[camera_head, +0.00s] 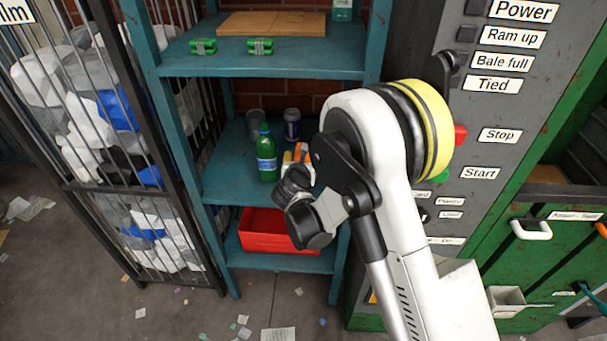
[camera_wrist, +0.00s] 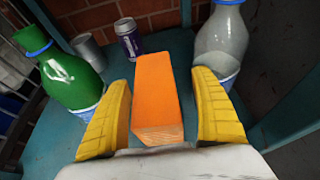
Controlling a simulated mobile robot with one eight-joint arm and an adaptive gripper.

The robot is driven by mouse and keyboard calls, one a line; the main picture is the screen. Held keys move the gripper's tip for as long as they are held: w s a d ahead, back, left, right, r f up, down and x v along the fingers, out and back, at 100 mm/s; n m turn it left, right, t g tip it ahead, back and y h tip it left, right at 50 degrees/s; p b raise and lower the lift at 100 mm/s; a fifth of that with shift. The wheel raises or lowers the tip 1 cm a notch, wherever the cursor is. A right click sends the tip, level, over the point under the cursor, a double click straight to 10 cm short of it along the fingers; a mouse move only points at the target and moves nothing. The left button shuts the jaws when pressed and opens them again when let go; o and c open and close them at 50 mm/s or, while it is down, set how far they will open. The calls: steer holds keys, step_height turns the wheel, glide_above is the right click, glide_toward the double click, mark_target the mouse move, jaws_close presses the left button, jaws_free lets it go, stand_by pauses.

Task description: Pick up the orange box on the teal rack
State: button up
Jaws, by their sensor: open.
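The orange box (camera_wrist: 157,88) stands on the middle shelf of the teal rack (camera_head: 226,183). In the wrist view it sits between the two yellow fingers of my gripper (camera_wrist: 163,112), with a gap to the right finger and the left finger close to its side. My gripper is open around it. In the head view only a small part of the orange box (camera_head: 301,150) shows; my arm covers the rest and most of my gripper (camera_head: 297,172).
A green bottle (camera_wrist: 70,80) stands close left of my gripper and a clear grey bottle (camera_wrist: 222,45) close right. A purple can (camera_wrist: 128,38) and a grey can (camera_wrist: 89,52) stand behind. A red bin (camera_head: 266,236) is on the shelf below.

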steer(key=x, duration=0.1)
steer(key=b+x, duration=0.1)
steer(key=x, duration=0.1)
steer(key=b+x, duration=0.1)
steer(key=x, duration=0.1)
steer(key=shift+a, duration=0.4)
steer(key=shift+w, duration=0.25)
steer(key=c, duration=1)
